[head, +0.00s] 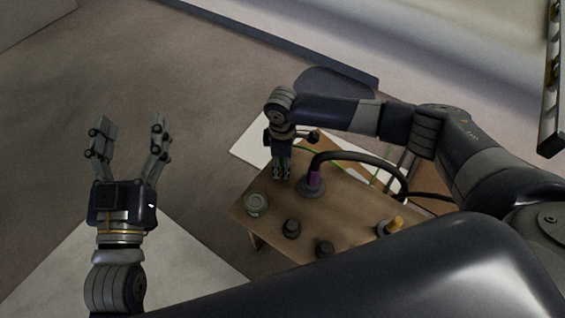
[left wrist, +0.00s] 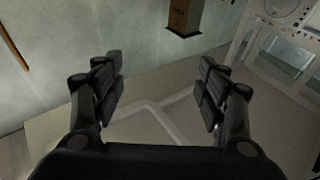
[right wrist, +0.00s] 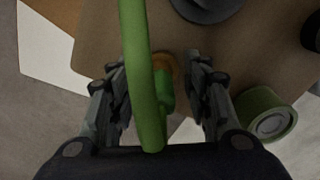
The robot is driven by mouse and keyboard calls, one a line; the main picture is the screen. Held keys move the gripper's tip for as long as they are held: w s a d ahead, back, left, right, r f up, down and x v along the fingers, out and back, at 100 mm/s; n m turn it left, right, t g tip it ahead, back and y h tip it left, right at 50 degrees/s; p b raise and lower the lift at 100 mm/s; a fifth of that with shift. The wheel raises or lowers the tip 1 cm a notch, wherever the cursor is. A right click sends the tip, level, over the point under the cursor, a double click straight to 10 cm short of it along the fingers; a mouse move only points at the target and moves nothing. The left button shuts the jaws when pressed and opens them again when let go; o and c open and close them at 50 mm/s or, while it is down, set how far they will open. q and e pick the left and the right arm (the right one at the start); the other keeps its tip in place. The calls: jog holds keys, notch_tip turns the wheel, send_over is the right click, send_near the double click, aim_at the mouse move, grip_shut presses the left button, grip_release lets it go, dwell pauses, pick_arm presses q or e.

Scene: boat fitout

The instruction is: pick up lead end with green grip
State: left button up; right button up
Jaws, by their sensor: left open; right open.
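The green lead (right wrist: 142,70) runs down through the middle of the right wrist view. Its green grip (right wrist: 166,88) lies partly behind the cable, between the fingers, above an orange-brown round piece (right wrist: 168,62). My right gripper (right wrist: 163,82) is open, with one finger on each side of the green grip; I cannot tell whether they touch it. In the head view my right gripper (head: 282,175) points down over the wooden board and hides the grip; only a thin strip of green cable (head: 306,150) shows. My left gripper (head: 129,135) is open and empty, left of the board.
The wooden board (head: 345,220) carries a purple-gripped lead (head: 315,178) with a thick black cable, a yellow grip (head: 396,224), a green-rimmed round fitting (head: 256,203) and dark round fittings (head: 291,228). Bare floor (head: 190,90) lies left of the board.

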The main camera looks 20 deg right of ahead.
grip_shut()
pick_arm(q)
jog(key=shift+f, duration=0.15)
pick_arm(e)
jog(key=shift+r, duration=0.15)
notch_tip(320, 180, up, 5)
jog(key=shift+p, duration=1.2)
notch_tip(320, 180, up, 4)
jog(key=shift+r+p, duration=0.2)
jog(key=shift+p, duration=0.55)
pick_arm(q)
jog(key=s+a+f+g+y, duration=0.1)
jog(key=s+a+f+g, duration=0.1)
jog(key=f+g, duration=0.3)
jog(key=s+a+f+g+y, duration=0.2)
jog(key=s+f+g, duration=0.2)
jog(key=f, duration=0.8)
jog(key=shift+s+g, duration=0.15)
jog(key=shift+g, duration=0.65)
pick_arm(e)
jog(key=shift+r, duration=0.2)
jog(key=shift+r, duration=0.1)
